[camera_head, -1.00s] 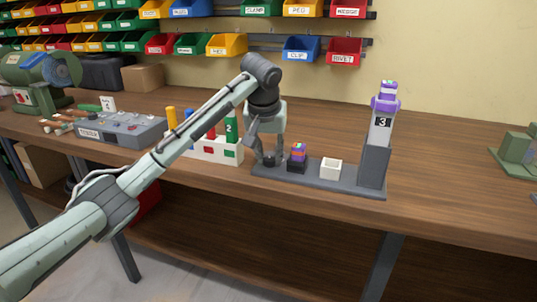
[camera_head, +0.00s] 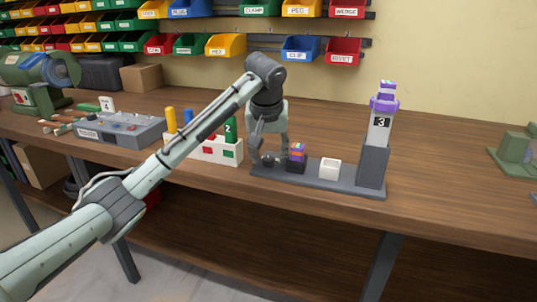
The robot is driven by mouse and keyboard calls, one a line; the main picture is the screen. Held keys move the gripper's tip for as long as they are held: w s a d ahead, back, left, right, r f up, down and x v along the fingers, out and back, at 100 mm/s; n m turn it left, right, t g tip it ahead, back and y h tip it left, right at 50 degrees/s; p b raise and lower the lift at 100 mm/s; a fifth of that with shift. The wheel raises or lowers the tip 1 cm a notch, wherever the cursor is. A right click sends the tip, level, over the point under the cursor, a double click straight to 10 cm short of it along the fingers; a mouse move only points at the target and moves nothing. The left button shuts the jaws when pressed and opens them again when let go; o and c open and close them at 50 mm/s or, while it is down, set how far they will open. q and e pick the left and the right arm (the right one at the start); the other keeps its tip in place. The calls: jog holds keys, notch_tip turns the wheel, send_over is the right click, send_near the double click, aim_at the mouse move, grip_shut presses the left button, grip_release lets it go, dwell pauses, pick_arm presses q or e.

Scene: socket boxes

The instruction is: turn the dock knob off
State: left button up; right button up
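The grey dock (camera_head: 343,183) stands on the wooden workbench, its long flat base running left to right. At its right end is a tower with the number 3 (camera_head: 381,122) and a purple collar. A small dark round knob (camera_head: 270,161) sits at the left end of the base. My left gripper (camera_head: 269,158) points down over that end, fingers apart on either side of the knob. Whether they touch it is too small to tell. My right gripper is not in view.
On the dock base are a dark block with a striped multicoloured top (camera_head: 297,154) and a white open box (camera_head: 330,168). A white rack (camera_head: 224,151) with coloured pieces stands close left of the gripper. A grey switch box (camera_head: 120,131) is further left.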

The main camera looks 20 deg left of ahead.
pick_arm(q)
jog(key=v, duration=1.2)
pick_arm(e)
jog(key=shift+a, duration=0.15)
